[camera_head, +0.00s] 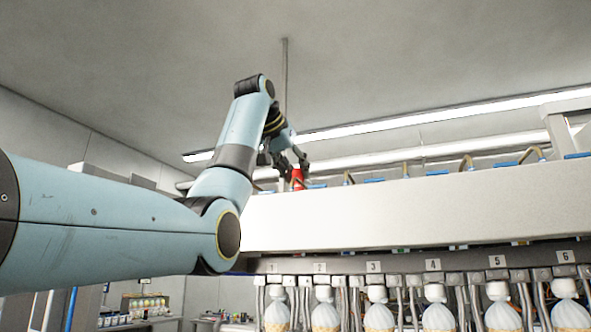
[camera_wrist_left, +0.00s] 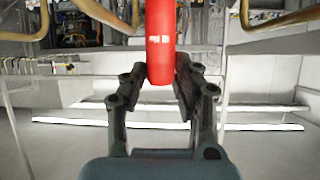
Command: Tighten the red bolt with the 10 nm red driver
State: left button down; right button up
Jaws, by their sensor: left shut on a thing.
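My left gripper (camera_head: 284,165) is raised at the top of the white machine housing, near its left end. It is shut on the red driver (camera_head: 297,179), which shows as a small red piece between the fingers in the head view. In the left wrist view the gripper (camera_wrist_left: 160,90) has a finger on each side of the red driver (camera_wrist_left: 160,45), a smooth red cylinder. The driver's far end runs out of the top of that view. I cannot make out the red bolt in either view. My right gripper is not in view.
The white housing (camera_head: 420,210) fills the right side, with brass-coloured pipes (camera_head: 467,162) and blue parts along its top. Below it hang numbered stations with several white cones (camera_head: 376,312). In the wrist view brass pipes (camera_wrist_left: 270,18) stand on both sides of the driver.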

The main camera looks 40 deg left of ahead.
pick_arm(q)
jog(key=shift+f, duration=0.2)
jog(key=shift+f+b, duration=0.35)
jog(key=shift+b, duration=0.05)
jog(key=shift+a, duration=0.1)
dwell(0.4)
jog(key=m+h, duration=0.2)
jog(key=shift+a+r+h+p, duration=0.1)
jog(key=shift+a+h+p, duration=0.1)
jog(key=shift+h+p, duration=0.15)
jog(key=shift+a+m+h+p, duration=0.25)
jog(key=shift+m+h+p, duration=0.3)
jog(key=shift+m+h, duration=0.5)
jog(key=shift+d+m+g+h+p, duration=0.2)
jog(key=shift+m+g+h+p, duration=0.1)
jog(key=shift+m+h+p, duration=0.5)
jog(key=shift+a+m+h+p, duration=0.2)
jog(key=shift+m+h+p, duration=0.25)
jog(key=shift+m+h, duration=0.1)
jog(key=shift+d, duration=0.1)
